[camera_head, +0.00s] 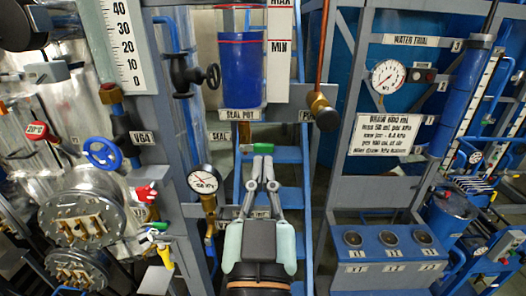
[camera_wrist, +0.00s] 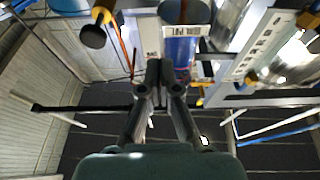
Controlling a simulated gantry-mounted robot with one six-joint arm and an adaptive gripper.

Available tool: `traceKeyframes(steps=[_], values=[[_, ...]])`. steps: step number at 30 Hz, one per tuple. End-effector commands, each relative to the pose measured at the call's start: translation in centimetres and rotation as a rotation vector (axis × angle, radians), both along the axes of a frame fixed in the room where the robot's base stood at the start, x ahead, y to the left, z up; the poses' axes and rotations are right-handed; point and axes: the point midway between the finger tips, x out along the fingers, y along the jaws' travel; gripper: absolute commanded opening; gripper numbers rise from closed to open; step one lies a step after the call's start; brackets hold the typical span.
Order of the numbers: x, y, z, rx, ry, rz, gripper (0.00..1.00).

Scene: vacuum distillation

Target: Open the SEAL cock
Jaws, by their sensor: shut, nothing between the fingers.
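The blue seal pot (camera_head: 240,72) hangs in the upper middle, with a SEAL POT label (camera_head: 240,114) under it. A small SEAL label (camera_head: 220,136) sits below and to its left. A small green handle (camera_head: 263,148) below the pot appears to be the SEAL cock's; it lies roughly level. My gripper (camera_head: 262,178) is shut and empty, pointing up just below the green handle; contact cannot be told. In the wrist view my gripper (camera_wrist: 166,72) is shut, with the blue pot (camera_wrist: 181,50) beyond it; the green handle is not clearly visible there.
A pressure gauge (camera_head: 203,179) on a brass fitting stands left of my gripper. A brass valve (camera_head: 323,111) on a copper pipe is to the upper right. A blue ladder-like frame (camera_head: 286,155) is behind. A blue panel (camera_head: 388,250) with round dials stands lower right.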

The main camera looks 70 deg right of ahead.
Motion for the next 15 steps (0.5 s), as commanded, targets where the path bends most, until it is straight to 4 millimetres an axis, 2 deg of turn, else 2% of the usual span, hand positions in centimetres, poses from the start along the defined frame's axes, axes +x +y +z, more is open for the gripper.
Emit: traceKeyframes(steps=[5, 15], values=[[0.4, -1.2, 0.5, 0.000, 0.002, -0.002, 0.00], [2.6, -7.6, 3.0, 0.002, 0.002, -0.002, 0.00]])
